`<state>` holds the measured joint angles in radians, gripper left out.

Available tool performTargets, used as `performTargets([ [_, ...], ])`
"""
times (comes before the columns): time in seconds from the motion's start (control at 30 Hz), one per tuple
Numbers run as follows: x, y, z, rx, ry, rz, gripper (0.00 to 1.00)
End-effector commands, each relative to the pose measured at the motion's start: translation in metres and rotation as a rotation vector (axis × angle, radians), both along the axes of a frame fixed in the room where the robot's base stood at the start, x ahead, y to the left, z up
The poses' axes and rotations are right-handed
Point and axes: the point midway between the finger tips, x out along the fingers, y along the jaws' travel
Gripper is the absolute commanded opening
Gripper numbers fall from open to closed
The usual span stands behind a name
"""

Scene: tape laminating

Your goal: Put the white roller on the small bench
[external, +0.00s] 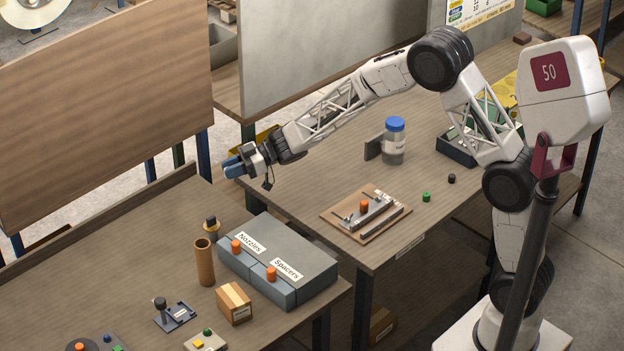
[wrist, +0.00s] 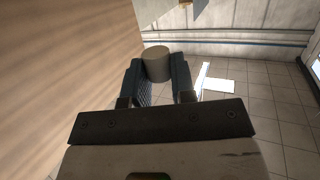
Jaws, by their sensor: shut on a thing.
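My gripper (external: 236,167) is held up in the air with its blue fingers pointing left, near the far end of the left bench (external: 135,235). The roller cannot be made out in the external view. The other bench (external: 305,190) stands to the right, under my arm. I cannot tell for certain which of the two is the small bench.
The left bench carries a grey drawer box (external: 285,250), a brown tube (external: 205,262) and a carton (external: 234,303); its far part is clear. The right bench holds a fixture board (external: 340,222) and a blue-capped bottle (external: 394,145). A wooden panel (external: 100,120) stands behind.

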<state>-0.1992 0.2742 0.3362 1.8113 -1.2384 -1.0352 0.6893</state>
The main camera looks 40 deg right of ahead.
Motion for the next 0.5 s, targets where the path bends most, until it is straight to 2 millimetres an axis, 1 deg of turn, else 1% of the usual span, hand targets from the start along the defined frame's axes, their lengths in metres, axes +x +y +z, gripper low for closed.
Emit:
performTargets([
  [0.13, 0.001, -0.008, 0.002, 0.0, -0.001, -0.009, 0.02],
  [0.27, 0.004, -0.023, 0.006, 0.0, 0.0, -0.026, 0.02],
  [0.37, 0.006, -0.042, 0.01, 0.0, 0.0, -0.048, 0.02],
  [0.47, 0.009, -0.066, 0.016, -0.001, -0.002, -0.074, 0.02],
  [0.5, 0.009, -0.077, 0.018, 0.0, -0.002, -0.086, 0.02],
])
